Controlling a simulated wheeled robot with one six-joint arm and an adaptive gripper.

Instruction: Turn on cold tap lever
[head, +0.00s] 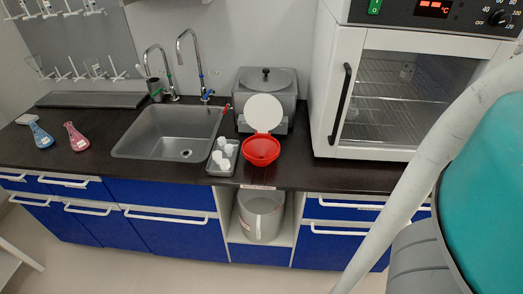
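Two chrome gooseneck taps stand behind the grey sink (160,122). The left tap (161,66) is slightly shorter, and the right tap (196,62) has a small blue mark near its base. I cannot see any water running. My gripper is not in view; a white tube and teal and grey parts of my arm fill the right side, away from the taps.
A grey distiller (266,84) stands right of the sink, with a red funnel (261,151) in front. A tray (221,171) holds white items. A white oven (345,60) stands at right. Blue cabinets (165,227) front the counter.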

